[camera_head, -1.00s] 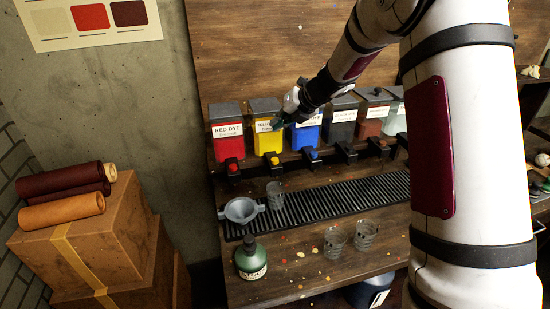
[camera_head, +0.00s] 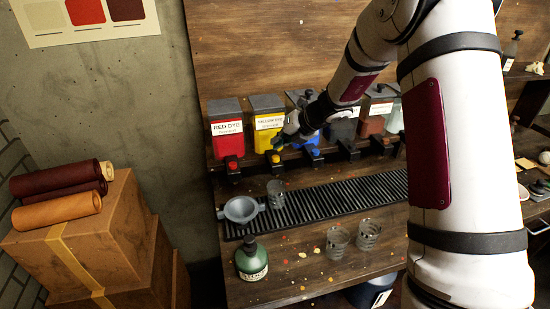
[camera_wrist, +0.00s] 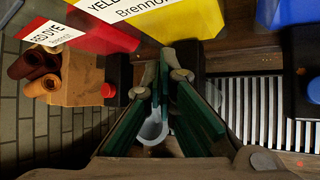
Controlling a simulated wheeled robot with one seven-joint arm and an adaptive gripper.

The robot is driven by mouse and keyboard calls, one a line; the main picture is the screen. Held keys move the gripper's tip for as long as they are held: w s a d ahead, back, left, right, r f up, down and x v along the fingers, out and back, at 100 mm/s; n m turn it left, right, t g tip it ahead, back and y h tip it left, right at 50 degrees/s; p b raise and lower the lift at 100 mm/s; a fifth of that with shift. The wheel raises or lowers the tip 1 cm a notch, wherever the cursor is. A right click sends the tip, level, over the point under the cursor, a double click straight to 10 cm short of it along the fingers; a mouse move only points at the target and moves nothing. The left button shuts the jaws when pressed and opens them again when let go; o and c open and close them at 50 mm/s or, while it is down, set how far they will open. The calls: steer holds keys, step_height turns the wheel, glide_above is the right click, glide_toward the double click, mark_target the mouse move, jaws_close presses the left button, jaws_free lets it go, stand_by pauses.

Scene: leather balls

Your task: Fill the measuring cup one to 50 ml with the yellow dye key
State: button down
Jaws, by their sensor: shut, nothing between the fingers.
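The yellow dye dispenser (camera_head: 268,122) stands on the shelf between the red and blue ones; its label and yellow front also show in the wrist view (camera_wrist: 185,18). Its yellow key (camera_head: 275,157) shows at the tap below. My gripper (camera_head: 281,142) is shut and empty, just above and right of that key; touching or apart is unclear. In the wrist view its green fingers (camera_wrist: 166,78) point at the dispenser's base, and the yellow key is hidden. A clear measuring cup (camera_head: 275,193) stands on the drip rack below the yellow tap. No number or yellow liquid is discernible in it.
The red dispenser (camera_head: 226,128) is left, the blue one (camera_head: 305,128) right. A grey funnel (camera_head: 241,209) sits left of the cup on the black rack (camera_head: 340,194). Two more cups (camera_head: 338,241) (camera_head: 368,234) and a green bottle (camera_head: 251,260) stand in front.

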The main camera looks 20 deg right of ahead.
mark_target(278, 156)
steer(key=shift+f, duration=0.7)
steer(key=shift+f, duration=0.15)
stand_by(0.9)
steer(key=shift+f, duration=0.25)
steer(key=shift+f+b, duration=0.4)
steer(key=shift+f, duration=0.1)
stand_by(0.8)
stand_by(1.6)
steer(key=shift+r, duration=0.95)
steer(key=shift+r+p, duration=0.1)
steer(key=shift+p, duration=0.2)
steer(key=shift+r+p, duration=0.5)
steer(key=shift+r, duration=1.9)
